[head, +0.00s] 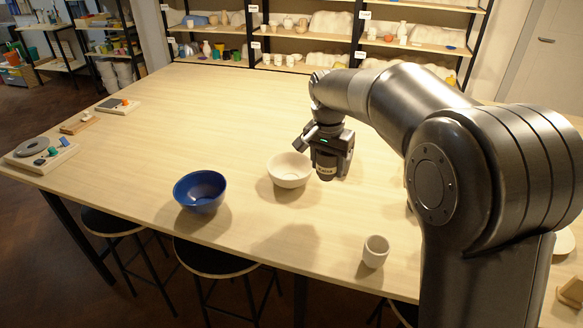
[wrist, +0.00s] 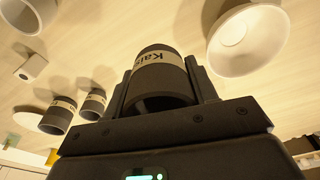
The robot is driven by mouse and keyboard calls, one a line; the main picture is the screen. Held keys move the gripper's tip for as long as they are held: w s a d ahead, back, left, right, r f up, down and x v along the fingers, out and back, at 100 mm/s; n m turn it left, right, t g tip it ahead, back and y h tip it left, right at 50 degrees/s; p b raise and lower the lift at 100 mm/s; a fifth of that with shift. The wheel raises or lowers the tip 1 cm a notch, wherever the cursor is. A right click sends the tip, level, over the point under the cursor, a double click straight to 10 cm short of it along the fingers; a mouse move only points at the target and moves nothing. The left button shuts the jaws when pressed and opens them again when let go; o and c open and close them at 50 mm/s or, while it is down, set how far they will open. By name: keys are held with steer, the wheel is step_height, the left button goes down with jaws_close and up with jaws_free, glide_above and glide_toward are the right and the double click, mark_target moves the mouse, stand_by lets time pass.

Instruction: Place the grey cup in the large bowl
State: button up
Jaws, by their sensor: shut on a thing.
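My gripper (head: 331,150) is shut on a dark grey cup (head: 327,171) with a pale lettered band. In the wrist view the cup (wrist: 160,76) sits between the two fingers (wrist: 165,92). The cup is above the table, just right of a white bowl (head: 289,178); its exact height is unclear. This bowl also shows at the upper right of the wrist view (wrist: 246,40). A deep blue bowl (head: 199,205) stands further left, near the front edge. Both bowls look empty. I cannot tell for sure which bowl is larger.
A pale cup (head: 375,252) stands near the table's front edge. Two dark labelled cups (wrist: 58,116) (wrist: 93,104) stand left in the wrist view, hidden behind my arm in the head view. Small boards with items (head: 40,154) lie at the far left. The table's middle left is clear.

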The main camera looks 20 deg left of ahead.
steer(key=w+a, duration=0.1)
steer(key=w, duration=0.8)
glide_toward(291, 169)
steer(key=shift+s+d+f, duration=0.4)
steer(key=shift+s+f, duration=0.2)
steer(key=shift+s+d+f, duration=0.35)
steer(key=shift+s+f, duration=0.2)
steer(key=shift+s, duration=0.1)
steer(key=shift+f, duration=2.05)
steer(key=shift+f, duration=0.15)
steer(key=o, duration=0.7)
steer(key=shift+o, duration=0.3)
